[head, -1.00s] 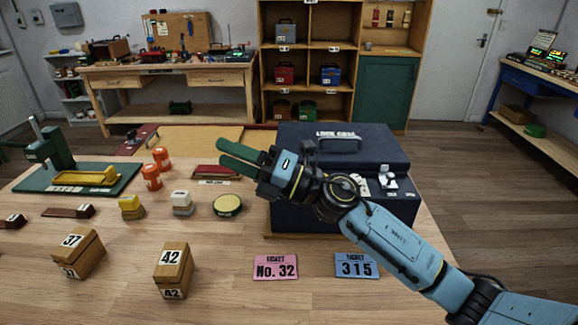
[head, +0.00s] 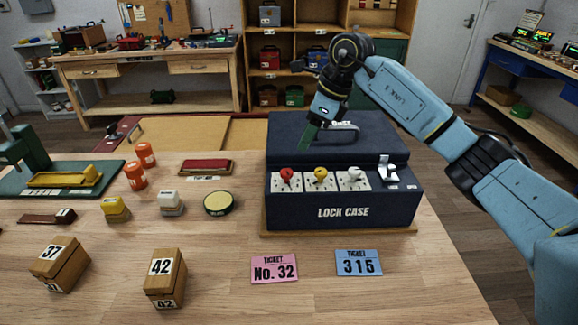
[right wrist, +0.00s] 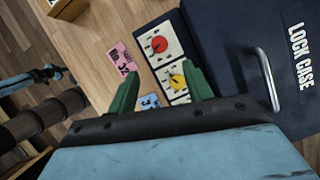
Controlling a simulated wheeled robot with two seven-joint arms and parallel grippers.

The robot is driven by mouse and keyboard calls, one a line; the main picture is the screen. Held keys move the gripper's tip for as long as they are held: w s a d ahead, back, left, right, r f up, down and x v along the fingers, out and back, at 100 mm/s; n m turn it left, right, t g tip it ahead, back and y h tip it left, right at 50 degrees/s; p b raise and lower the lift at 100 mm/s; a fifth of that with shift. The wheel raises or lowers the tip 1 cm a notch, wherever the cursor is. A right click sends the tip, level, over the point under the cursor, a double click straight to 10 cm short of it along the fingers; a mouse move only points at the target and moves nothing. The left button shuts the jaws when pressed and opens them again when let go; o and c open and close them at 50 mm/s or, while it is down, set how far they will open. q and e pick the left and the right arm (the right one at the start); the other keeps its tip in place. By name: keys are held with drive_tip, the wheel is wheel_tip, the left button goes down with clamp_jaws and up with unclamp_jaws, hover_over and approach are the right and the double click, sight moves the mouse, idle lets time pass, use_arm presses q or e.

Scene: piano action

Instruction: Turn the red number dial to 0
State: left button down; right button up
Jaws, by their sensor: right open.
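The navy lock case (head: 343,214) stands on the table with three dials on its sloped front. The red number dial (head: 287,175) is the leftmost, beside the yellow dial (head: 320,174) and the white dial (head: 352,174). Its pointer setting is too small to read. My right gripper (head: 307,135) points down above the left part of the case lid, behind the dials and apart from the red one. In the right wrist view the red dial (right wrist: 159,44) shows beyond the open, empty green fingers (right wrist: 160,92). My left gripper is out of view.
The case handle (head: 343,128) stands up on the lid close to my right gripper. A pink ticket (head: 274,268) and a blue ticket (head: 358,263) lie in front of the case. A round yellow-topped tin (head: 219,202), stamps and numbered wooden blocks stand to the left.

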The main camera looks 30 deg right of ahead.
sight(287, 171)
drive_tip(key=x, duration=1.1)
drive_tip(key=shift+w, duration=0.1)
drive_tip(key=c, duration=0.9)
drive_tip(key=shift+c, duration=0.2)
